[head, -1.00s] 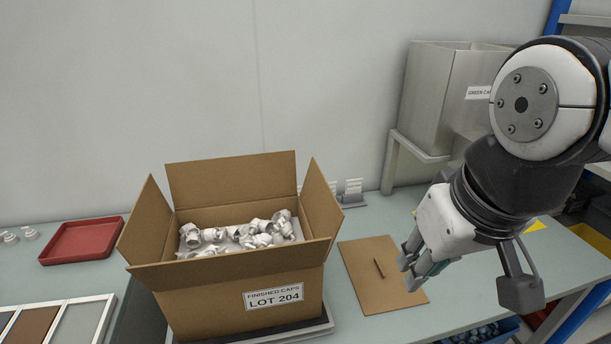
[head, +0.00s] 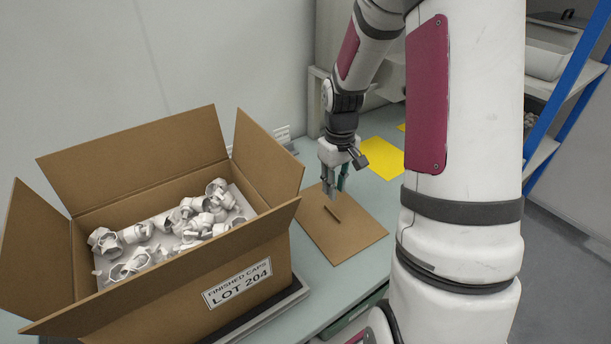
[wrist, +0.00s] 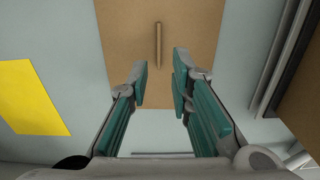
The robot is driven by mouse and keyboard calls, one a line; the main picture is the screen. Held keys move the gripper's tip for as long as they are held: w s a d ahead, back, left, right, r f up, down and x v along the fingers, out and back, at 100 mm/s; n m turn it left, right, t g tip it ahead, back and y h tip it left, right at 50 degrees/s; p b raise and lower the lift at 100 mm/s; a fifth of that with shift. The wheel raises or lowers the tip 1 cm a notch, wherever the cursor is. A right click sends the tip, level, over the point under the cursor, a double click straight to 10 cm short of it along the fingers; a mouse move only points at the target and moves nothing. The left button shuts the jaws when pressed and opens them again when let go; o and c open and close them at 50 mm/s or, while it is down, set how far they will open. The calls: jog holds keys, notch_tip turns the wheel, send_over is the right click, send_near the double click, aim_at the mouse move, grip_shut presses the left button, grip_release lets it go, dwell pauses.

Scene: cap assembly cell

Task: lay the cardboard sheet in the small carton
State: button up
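The brown cardboard sheet (head: 345,232) lies flat on the bench, right of the small carton. A narrow raised strip (head: 333,212) stands near its middle; the strip also shows in the wrist view (wrist: 158,45). The carton (head: 245,282), labelled "FINISHED CAPS LOT 204", has its flaps open and holds several white cap-like parts (head: 165,228). My gripper (head: 336,183) is above the far part of the sheet, pointing down. In the wrist view my gripper (wrist: 158,88) is open and empty, with the sheet (wrist: 185,60) and strip in front of the fingers, apart from them.
A yellow sheet (head: 380,158) lies on the bench behind and right of the cardboard. The carton stands on a dark-edged platform (head: 268,317). A blue-framed shelf (head: 565,90) stands at the right. Some bare bench (head: 315,262) lies between carton and sheet.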

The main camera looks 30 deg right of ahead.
aim_at(333, 212)
jog(key=shift+w+d+f, duration=0.1)
jog(key=shift+w+f, duration=0.05)
jog(key=shift+f, duration=0.35)
jog(key=shift+w+d+f, duration=0.1)
jog(key=shift+w+f, duration=0.05)
jog(key=shift+f, duration=0.35)
jog(key=shift+f+b, duration=3.05)
jog(key=shift+f, duration=0.6)
jog(key=shift+a, duration=0.1)
grip_shut()
jog(key=shift+r+p, duration=3.15)
jog(key=shift+r, duration=0.9)
